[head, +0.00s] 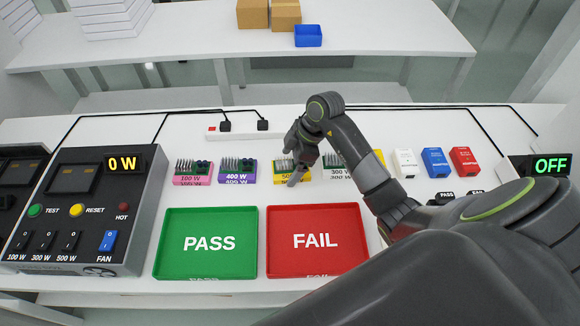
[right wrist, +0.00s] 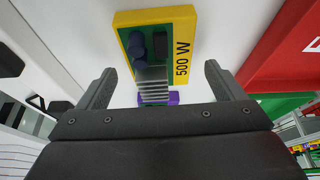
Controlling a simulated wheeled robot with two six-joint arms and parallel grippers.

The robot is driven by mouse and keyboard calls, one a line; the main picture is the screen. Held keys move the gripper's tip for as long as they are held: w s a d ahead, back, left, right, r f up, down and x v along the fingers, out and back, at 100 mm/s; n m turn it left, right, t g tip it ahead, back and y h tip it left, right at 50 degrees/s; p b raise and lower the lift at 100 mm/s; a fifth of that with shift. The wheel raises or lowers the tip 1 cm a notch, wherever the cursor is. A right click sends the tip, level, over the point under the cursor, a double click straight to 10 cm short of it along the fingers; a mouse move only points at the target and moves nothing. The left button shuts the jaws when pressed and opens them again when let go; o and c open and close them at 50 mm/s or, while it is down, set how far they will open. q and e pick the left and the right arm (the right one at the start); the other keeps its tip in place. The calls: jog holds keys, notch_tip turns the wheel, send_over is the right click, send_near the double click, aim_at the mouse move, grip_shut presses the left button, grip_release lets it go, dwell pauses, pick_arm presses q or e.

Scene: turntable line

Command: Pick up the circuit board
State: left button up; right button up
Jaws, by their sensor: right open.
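A circuit board (right wrist: 140,33) with dark cylinders and a grey finned heat sink sits in a yellow holder labelled 500 W (right wrist: 182,42). In the head view the yellow holder (head: 304,179) stands in a row behind the trays, partly hidden by my right gripper (head: 295,178). My right gripper is open and empty above it. In the right wrist view the fingertips (right wrist: 158,74) are spread wide, with the board between and beyond them. I cannot tell any contact. My left gripper is not in view.
Pink 100 W (head: 193,180), purple 400 W (head: 238,178) and 300 W (head: 338,173) holders flank it. The green PASS tray (head: 207,273) and red FAIL tray (head: 315,268) lie in front. A test station (head: 90,170) stands left. A power strip (head: 240,136) lies behind.

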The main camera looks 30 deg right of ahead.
jog(key=shift+a+f, duration=0.2)
jog(key=shift+f, duration=0.2)
jog(key=shift+c, duration=0.3)
jog(key=c, duration=1.1)
